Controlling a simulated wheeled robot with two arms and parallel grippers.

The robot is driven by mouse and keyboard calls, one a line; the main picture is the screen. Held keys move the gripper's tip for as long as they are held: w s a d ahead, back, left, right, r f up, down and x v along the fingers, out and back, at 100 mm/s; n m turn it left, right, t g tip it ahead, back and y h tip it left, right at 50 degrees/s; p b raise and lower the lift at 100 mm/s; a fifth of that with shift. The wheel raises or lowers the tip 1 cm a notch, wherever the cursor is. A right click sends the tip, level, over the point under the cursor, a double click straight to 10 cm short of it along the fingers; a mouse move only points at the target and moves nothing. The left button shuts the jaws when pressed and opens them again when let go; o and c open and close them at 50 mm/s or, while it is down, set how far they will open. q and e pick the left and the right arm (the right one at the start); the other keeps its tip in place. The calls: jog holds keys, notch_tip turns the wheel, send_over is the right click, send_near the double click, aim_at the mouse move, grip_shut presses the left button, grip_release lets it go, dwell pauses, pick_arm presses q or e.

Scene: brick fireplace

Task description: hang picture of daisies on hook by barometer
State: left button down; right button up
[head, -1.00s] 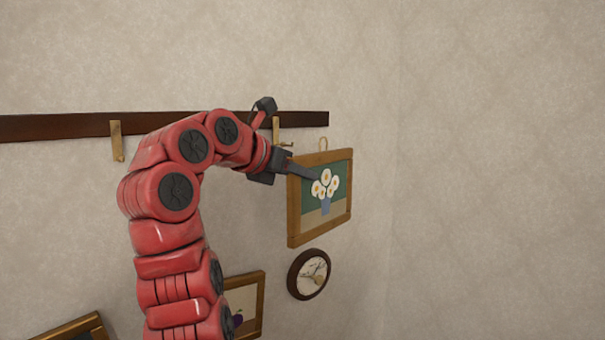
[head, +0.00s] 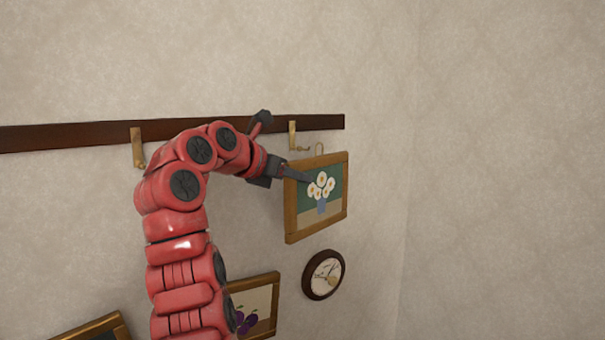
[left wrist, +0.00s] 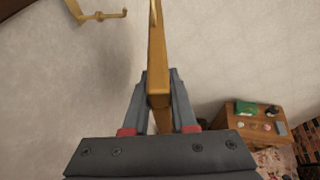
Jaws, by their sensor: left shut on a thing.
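The picture of daisies (head: 334,209), white flowers in a blue vase in a wooden frame, is held upright near the wall. My left gripper (head: 308,177) is shut on its left side. In the left wrist view my fingers (left wrist: 160,105) clasp the wooden frame (left wrist: 158,60), seen edge-on. A small hanging loop (head: 319,148) stands up from the frame's top. The brass hook (head: 293,136) hangs from the rail just left of and above the loop, apart from it; a brass hook (left wrist: 100,15) also shows in the left wrist view. The round dark-rimmed barometer (head: 323,275) is below the picture. My right gripper is not in view.
A dark wooden rail (head: 80,136) runs along the wall, with another brass hook (head: 138,148) at left. A plum picture (head: 262,305) and another frame (head: 95,330) are low on the wall. The wall at right is bare. A wooden cabinet (left wrist: 235,125) stands far below.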

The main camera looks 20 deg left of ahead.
pick_arm(q)
jog(key=w+a+f+p, duration=0.1)
jog(key=w+a+p, duration=0.2)
jog(key=a, duration=0.1)
jog(key=shift+w+a+f, duration=0.2)
jog(key=shift+w+a, duration=0.1)
dwell(0.5)
dwell(0.4)
jog(key=c, duration=0.6)
grip_release()
jog(key=shift+c, duration=0.2)
jog(key=shift+s, duration=0.1)
